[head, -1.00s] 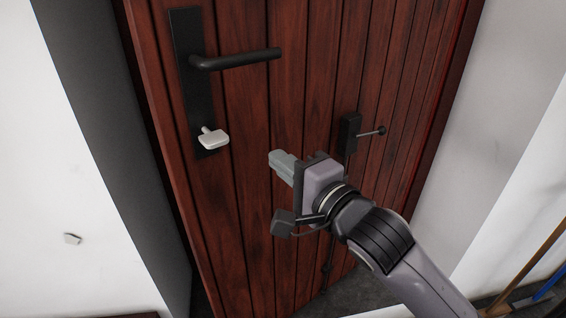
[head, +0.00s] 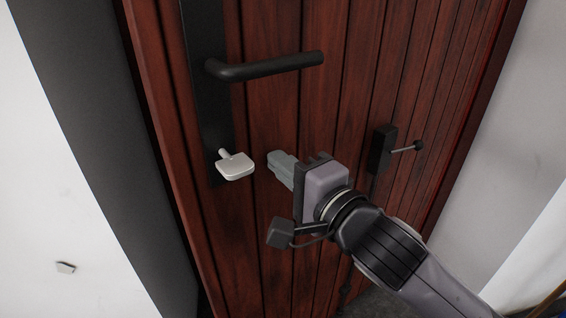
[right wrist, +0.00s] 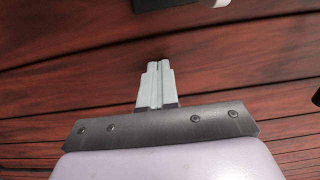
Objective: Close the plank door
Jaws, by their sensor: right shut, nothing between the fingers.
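The plank door (head: 330,120) is dark red-brown with vertical grooves and fills most of the head view. A black lever handle (head: 270,66) on a long black plate is near its left edge, with a pale key (head: 236,166) below. A dark strip runs between that edge and the grey frame; I cannot tell how wide the gap is. My right gripper (head: 274,160) is shut and empty, just right of the key, its tips at or very near the planks. The right wrist view shows the closed fingers (right wrist: 158,75) against the planks (right wrist: 70,85). My left gripper is not in view.
A black fitting with a small knobbed rod (head: 383,150) is on the door to the right of my gripper. The grey frame (head: 90,110) and a white wall (head: 50,200) with a switch stand at left. Another pale wall (head: 500,190) is at right.

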